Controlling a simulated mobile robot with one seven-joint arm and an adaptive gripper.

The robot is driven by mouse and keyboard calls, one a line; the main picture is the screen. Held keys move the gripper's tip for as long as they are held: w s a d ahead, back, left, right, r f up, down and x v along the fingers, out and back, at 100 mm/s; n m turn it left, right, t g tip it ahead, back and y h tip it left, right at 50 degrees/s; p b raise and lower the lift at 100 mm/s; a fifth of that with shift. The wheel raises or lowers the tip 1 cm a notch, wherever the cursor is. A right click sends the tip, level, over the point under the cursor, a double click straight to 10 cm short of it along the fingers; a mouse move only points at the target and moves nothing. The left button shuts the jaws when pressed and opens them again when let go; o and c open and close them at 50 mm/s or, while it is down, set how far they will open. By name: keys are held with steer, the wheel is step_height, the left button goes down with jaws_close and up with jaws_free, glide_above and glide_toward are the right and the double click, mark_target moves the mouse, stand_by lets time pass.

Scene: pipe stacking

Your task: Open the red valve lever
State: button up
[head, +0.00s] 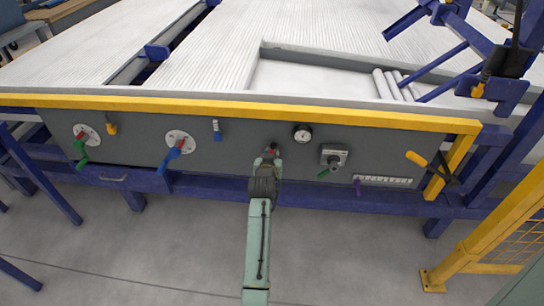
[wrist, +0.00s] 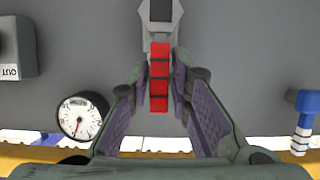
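The red valve lever (wrist: 159,90) has dark bands and extends from a grey valve body (wrist: 160,32) on the grey panel. In the wrist view it points down the picture, toward the yellow rail. My gripper (wrist: 160,78) is open, with one finger on each side of the lever. Narrow gaps show between the fingers and the lever, so it is not clamped. In the head view my gripper (head: 269,158) is in front of the panel and hides most of the valve.
A round gauge (head: 302,133) is close on the right in the head view, followed by a grey box with a green lever (head: 334,156). A blue-and-white handle (head: 217,130) is on the left. A yellow rail (head: 240,110) runs above the panel (head: 235,155).

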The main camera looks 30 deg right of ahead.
steer(key=shift+o, duration=1.4)
steer(key=v, duration=1.2)
steer(key=shift+r, duration=0.1)
